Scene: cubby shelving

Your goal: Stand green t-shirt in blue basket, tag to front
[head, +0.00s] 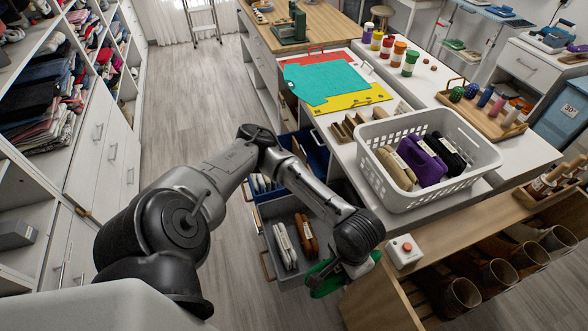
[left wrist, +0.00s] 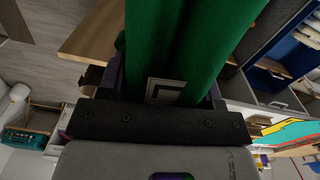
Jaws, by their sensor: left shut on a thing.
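The green t-shirt (head: 324,284) is folded into a thick roll and held in my left gripper (head: 345,268), low in front of the grey drawer. In the left wrist view the green t-shirt (left wrist: 150,40) fills the top middle between the fingers, with a white tag with a black square outline (left wrist: 164,91) at its near end. The blue basket (head: 318,153) is an open blue bin behind my left arm, which hides part of it. Pale folded items (head: 263,184) stand at its left side. My right gripper is not in view.
A grey drawer (head: 268,236) below the blue one holds white and brown folded items. A white basket (head: 405,198) with tan, purple and black folded shirts stands on the counter. A box with a red button (head: 404,250) sits on the wooden shelf edge right of my gripper. Floor at left is clear.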

